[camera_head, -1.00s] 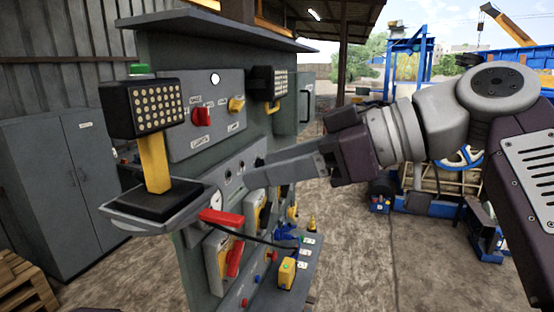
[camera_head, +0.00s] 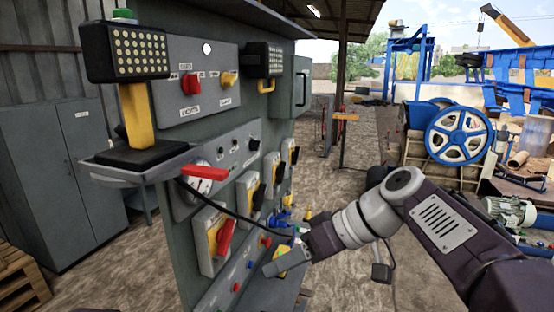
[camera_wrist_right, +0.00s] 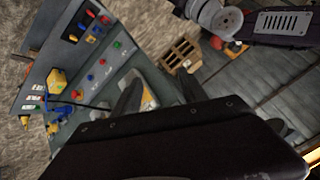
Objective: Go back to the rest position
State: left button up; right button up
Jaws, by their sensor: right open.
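My right gripper (camera_head: 284,262) is low in the head view, in front of the lower right part of the grey control panel (camera_head: 160,215). Its fingers point to the left and hold nothing. In the right wrist view the two dark fingers of the right gripper (camera_wrist_right: 160,95) stand apart, with the panel to their left. A yellow box (camera_head: 280,258) on the panel's lower shelf is partly hidden behind the fingers. My left gripper does not show.
A yellow-handled lamp (camera_head: 135,105) stands on a tray jutting from the panel. A black cable hangs near my right gripper. A grey cabinet (camera_head: 60,180) stands at left. A blue-wheeled machine (camera_head: 458,136) stands at right.

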pick_arm(q)
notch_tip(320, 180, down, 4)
jog(key=b, duration=0.2)
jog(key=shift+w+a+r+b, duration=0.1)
jog(key=shift+b, duration=0.25)
pick_arm(e)
jog(key=s+d+f+m+h, duration=0.2)
jog(key=d+f, duration=0.3)
jog(key=f, duration=0.6)
jog(key=s+d+f+m+h, duration=0.3)
jog(key=s+d+f+h, duration=0.1)
jog(key=f, duration=0.7)
jog(key=s+d+f+m+g+h, duration=0.1)
jog(key=s+d+f+m+h, duration=0.2)
jog(key=f, duration=0.9)
jog(key=d, duration=0.3)
jog(key=shift+s+d, duration=0.15)
jog(key=shift+d, duration=0.2)
